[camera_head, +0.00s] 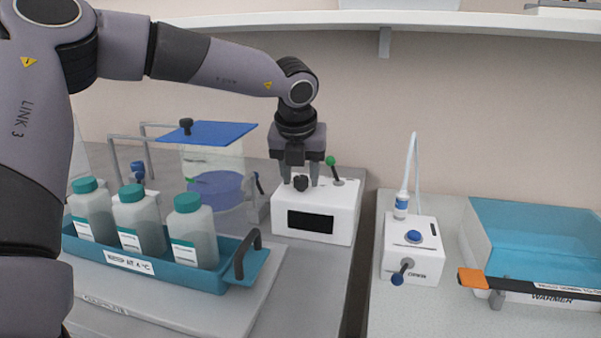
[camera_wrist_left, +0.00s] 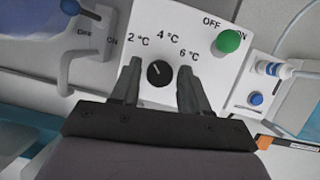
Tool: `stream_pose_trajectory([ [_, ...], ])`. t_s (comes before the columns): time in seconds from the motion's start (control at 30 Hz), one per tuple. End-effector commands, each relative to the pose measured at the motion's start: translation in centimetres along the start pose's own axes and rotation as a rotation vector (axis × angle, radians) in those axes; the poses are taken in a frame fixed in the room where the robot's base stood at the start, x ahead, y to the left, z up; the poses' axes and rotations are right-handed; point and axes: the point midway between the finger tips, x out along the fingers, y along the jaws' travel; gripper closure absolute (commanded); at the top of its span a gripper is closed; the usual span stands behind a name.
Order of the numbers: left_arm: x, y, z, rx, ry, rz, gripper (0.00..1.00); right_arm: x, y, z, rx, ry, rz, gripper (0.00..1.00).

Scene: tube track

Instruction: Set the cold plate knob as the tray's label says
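The black knob (camera_head: 300,183) is on top of a white control box (camera_head: 345,215) with a dark front window. The left wrist view shows the knob (camera_wrist_left: 159,74) with 2 °C, 4 °C and 6 °C printed around it. Its small light mark seems to point up-left, towards 2 °C. My left gripper (camera_head: 300,181) is over the box; in the wrist view its fingers (camera_wrist_left: 158,70) are apart on either side of the knob, with gaps. The teal tray (camera_head: 190,275) has a white label (camera_head: 130,262) that seems to read keep at 4 °C. My right gripper is out of view.
A green-tipped switch (camera_head: 334,167), marked OFF and ON, stands beside the knob. Three teal-capped bottles (camera_head: 138,222) stand in the tray. A white device with a blue button (camera_head: 413,237) and a blue-lidded box (camera_head: 530,240) are on the right bench.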

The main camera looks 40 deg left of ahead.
Motion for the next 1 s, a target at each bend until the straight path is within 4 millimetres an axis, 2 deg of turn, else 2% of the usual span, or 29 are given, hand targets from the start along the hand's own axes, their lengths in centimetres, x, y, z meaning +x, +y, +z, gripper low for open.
stream_pose_trajectory([
  [0.03, -0.02, 0.00, 0.00, 0.000, 0.000, 0.000, 0.73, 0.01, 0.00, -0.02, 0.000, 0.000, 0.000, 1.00],
  [0.1, -0.02, 0.00, 0.00, 0.000, 0.000, 0.000, 0.95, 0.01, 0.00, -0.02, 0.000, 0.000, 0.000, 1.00],
  [0.13, -0.02, 0.00, 0.00, 0.000, 0.000, 0.000, 1.00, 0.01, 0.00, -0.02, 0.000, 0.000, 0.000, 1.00],
  [0.57, 0.06, 0.05, -0.02, 0.076, 0.000, -0.033, 0.99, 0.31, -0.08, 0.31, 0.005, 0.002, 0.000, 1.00],
  [1.0, -0.08, 0.29, 0.13, 0.395, 0.001, -0.166, 0.99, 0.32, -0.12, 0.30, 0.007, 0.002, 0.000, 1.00],
])
